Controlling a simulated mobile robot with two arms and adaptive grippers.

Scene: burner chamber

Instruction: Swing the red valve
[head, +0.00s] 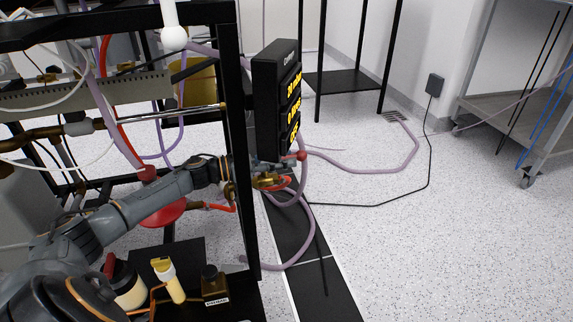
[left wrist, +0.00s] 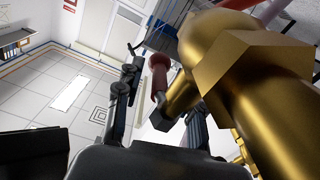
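The red valve handle (left wrist: 159,82) shows in the left wrist view, beside a large brass fitting (left wrist: 265,95). My left gripper (left wrist: 158,100) has its two fingers apart there, with the handle between them in the picture. The handle looks nearer the right finger, and I cannot tell whether they touch. In the head view my left arm reaches from the left past the black frame post. My left gripper (head: 272,168) is by brass and red parts (head: 270,183) under the black display box, largely hidden. My right gripper is not in view.
The black display box (head: 277,100) with yellow text hangs just above the gripper. The black frame post (head: 240,220) stands close beside my arm. Purple hoses (head: 300,262) loop below and right. A metal cart (head: 520,110) stands right; the speckled floor between is mostly clear.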

